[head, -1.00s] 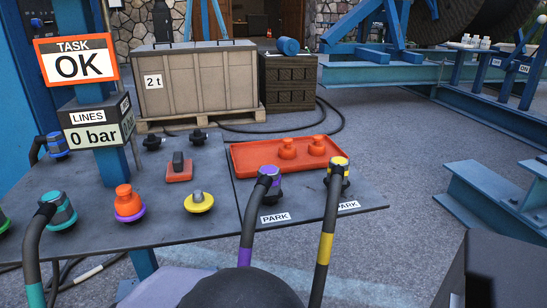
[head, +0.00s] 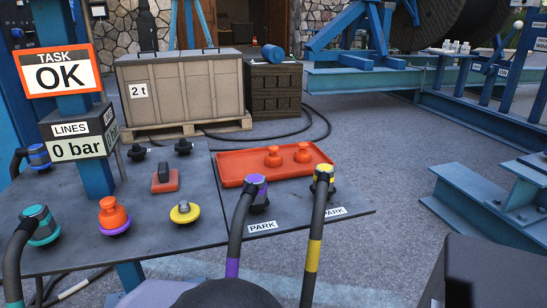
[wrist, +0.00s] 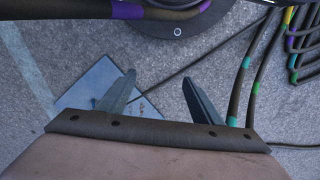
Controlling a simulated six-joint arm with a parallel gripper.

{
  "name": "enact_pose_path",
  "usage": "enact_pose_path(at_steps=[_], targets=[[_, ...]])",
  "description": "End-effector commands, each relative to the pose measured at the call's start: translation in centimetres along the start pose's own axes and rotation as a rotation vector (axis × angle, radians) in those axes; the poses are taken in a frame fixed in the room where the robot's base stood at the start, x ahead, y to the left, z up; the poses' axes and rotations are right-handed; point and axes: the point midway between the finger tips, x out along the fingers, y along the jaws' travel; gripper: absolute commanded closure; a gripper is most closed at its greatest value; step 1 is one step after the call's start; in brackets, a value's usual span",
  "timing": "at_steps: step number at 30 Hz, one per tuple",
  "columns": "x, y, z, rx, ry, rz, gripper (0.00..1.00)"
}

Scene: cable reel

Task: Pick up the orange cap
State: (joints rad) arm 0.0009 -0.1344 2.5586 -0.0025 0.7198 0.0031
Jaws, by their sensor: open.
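An orange cap (head: 112,212) sits on a purple-ringed port on the grey panel, at the left in the head view. Two more orange caps, one to the left (head: 273,156) and one to the right (head: 303,153), stand upright in the red-orange tray (head: 230,181) at the panel's back right. My gripper (wrist: 158,78) shows in the wrist view with its two dark fingers spread apart and nothing between them. No orange cap shows in the wrist view, and I cannot make out my gripper in the head view.
Purple (head: 257,193) and yellow (head: 323,181) hose connectors stand at the PARK labels before the tray. A blue post with "TASK OK" (head: 63,79) rises behind the panel.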

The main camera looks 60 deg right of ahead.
Motion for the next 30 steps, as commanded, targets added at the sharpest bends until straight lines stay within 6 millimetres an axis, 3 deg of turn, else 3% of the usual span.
enact_pose_path(at_steps=[8, 30], targets=[[-4.5, 2.0, -0.1, 0.069, -0.055, 0.048, 0.4], [-26.3, 15.8, 0.9, 0.508, -0.312, 0.442, 0.4]])
